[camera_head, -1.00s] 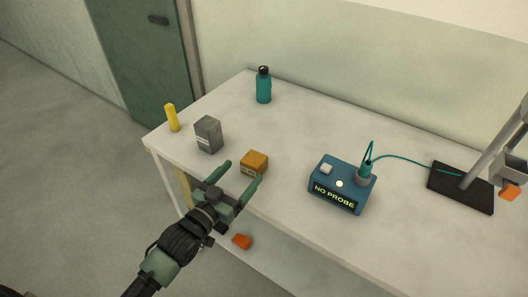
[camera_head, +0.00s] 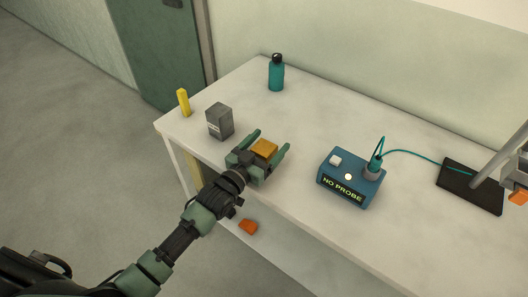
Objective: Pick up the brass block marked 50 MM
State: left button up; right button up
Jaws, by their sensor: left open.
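The brass block (camera_head: 264,149) sits near the front edge of the white table, left of the blue box. My left gripper (camera_head: 272,142) is open, with one finger on each side of the block. The gripper hides the block's lower front, and no marking on it can be read. I cannot tell whether the fingers touch it. A grey block (camera_head: 220,121) with a pale label stands upright to the left, apart from the gripper. My right gripper is not in view.
A yellow piece (camera_head: 183,102) stands near the left corner of the table (camera_head: 330,117). A teal bottle (camera_head: 276,74) is at the back. A blue box (camera_head: 350,177) reading NO PROBE, with a cable, and a dark stand base (camera_head: 470,187) are right. An orange piece (camera_head: 248,227) lies lower down.

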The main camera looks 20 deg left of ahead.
pick_arm(q)
grip_shut()
jog(key=shift+r, duration=0.15)
jog(key=shift+w, duration=0.1)
